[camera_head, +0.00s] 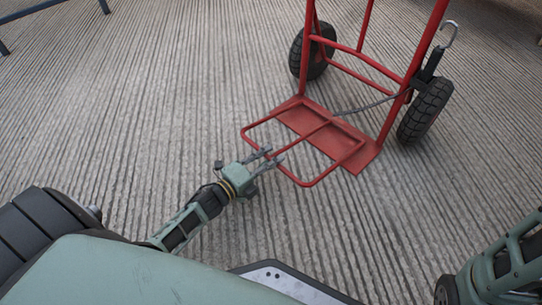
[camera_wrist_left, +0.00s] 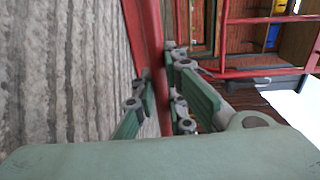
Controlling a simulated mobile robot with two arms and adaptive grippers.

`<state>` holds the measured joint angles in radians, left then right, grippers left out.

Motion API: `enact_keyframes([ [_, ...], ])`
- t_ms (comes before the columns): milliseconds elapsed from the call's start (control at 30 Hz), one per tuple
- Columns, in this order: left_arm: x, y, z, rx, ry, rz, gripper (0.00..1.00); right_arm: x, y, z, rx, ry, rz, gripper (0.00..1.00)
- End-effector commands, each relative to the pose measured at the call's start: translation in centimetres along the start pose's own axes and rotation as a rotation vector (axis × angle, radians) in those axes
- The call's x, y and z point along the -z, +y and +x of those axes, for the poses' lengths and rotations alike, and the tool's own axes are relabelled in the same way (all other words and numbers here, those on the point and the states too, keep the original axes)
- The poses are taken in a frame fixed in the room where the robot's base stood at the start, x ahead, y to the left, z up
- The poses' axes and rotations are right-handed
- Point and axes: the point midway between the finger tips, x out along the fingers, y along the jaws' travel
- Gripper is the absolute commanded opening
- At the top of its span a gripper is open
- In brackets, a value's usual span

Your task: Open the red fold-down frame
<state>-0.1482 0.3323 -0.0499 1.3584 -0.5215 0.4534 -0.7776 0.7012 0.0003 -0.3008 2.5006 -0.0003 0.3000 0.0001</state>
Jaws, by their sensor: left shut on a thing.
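The red fold-down frame (camera_head: 335,166) is a rectangle of thin red bar at the foot of a red hand truck. It reaches out from the truck's flat toe plate (camera_head: 350,158) towards me and looks folded down, low over the ground. Whether its front edge touches the ground I cannot tell. My left gripper (camera_head: 273,157) is at the frame's front bar, its fingers shut on it. In the left wrist view the red bar (camera_wrist_left: 150,45) runs between the fingers (camera_wrist_left: 160,90). My right gripper is out of the picture.
The hand truck has two black wheels (camera_head: 425,110) and red uprights (camera_head: 304,50). A blue bar (camera_head: 35,9) is at the far left. The grooved concrete floor (camera_head: 130,100) left of the truck is clear.

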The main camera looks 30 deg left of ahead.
Motion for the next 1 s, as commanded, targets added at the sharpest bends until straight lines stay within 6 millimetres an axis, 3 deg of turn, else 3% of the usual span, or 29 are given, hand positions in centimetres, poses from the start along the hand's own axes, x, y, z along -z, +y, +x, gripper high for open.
enact_keyframes([
  [267, -0.3, 0.1, -0.2, -0.004, -0.007, -0.001, 0.00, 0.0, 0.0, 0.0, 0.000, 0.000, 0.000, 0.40],
  [300, -0.3, 0.1, -0.2, -0.004, -0.007, -0.001, 0.13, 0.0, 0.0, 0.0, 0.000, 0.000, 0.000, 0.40],
  [500, -0.3, 0.0, -0.1, -0.002, -0.005, 0.000, 0.30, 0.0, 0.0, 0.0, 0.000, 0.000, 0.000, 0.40],
  [833, -0.1, -0.1, -0.1, 0.001, -0.002, 0.000, 0.31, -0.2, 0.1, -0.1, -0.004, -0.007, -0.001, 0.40],
  [1000, -0.1, 0.1, -1.9, -0.002, -0.003, 0.000, 0.31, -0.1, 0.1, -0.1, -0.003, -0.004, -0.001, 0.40],
])
